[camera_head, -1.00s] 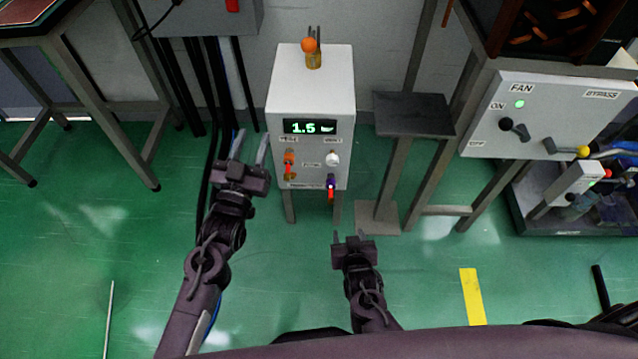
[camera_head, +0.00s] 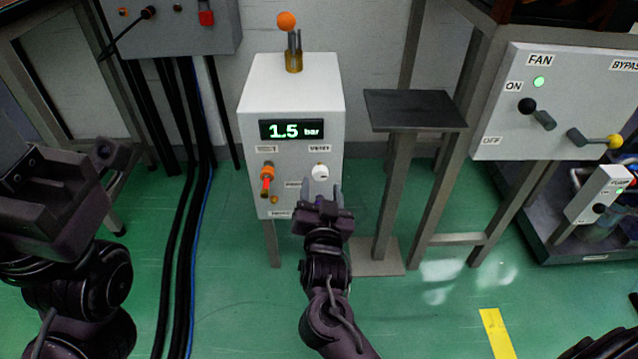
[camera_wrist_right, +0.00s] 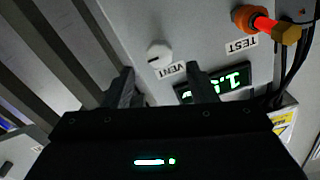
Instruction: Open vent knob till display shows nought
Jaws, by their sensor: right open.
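The vent knob (camera_head: 320,172) is a white round knob on the front of the white box (camera_head: 290,84), under the VENT label. The display (camera_head: 291,130) reads 1.5 bar. My right gripper (camera_head: 321,192) is open, with its fingers just below the vent knob in the head view. In the right wrist view the vent knob (camera_wrist_right: 159,54) shows beyond the open fingers (camera_wrist_right: 166,85), apart from them, and nothing is between the fingers. My left gripper (camera_head: 70,165) is large at the left edge, away from the box; I cannot tell its jaw state.
An orange-red test valve (camera_head: 267,175) sits left of the vent knob. A dark-topped stand (camera_head: 412,110) is close on the right. The fan panel (camera_head: 550,100) is further right. Black hoses (camera_head: 190,180) run down at left. An orange ball (camera_head: 286,21) tops the box's fitting.

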